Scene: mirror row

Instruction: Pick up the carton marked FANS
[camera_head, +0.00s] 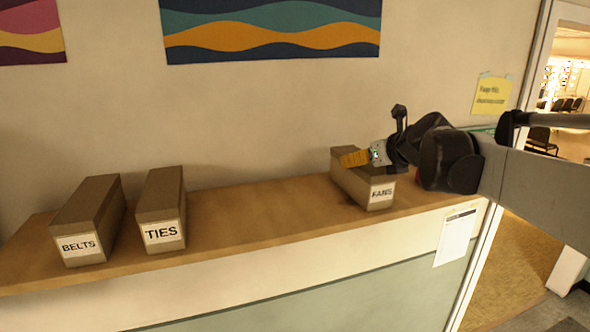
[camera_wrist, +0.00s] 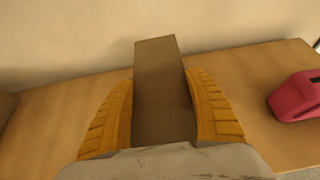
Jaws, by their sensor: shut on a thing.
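The carton marked FANS (camera_head: 377,195) is a long brown box with a white label, at the right part of the wooden shelf (camera_head: 255,213) in the head view. My gripper (camera_head: 355,158) reaches it from the right, above its top. In the wrist view the carton (camera_wrist: 162,85) lies between the two yellow fingers of my gripper (camera_wrist: 162,112), which press on its long sides. My gripper is shut on it. The carton appears to be on the shelf or very close to it; I cannot tell if there is a gap under it.
Cartons marked BELTS (camera_head: 85,222) and TIES (camera_head: 161,210) stand at the left of the shelf. A pink-red object (camera_wrist: 298,96) lies right of the carton in the wrist view. The wall is close behind. The shelf between TIES and FANS is bare.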

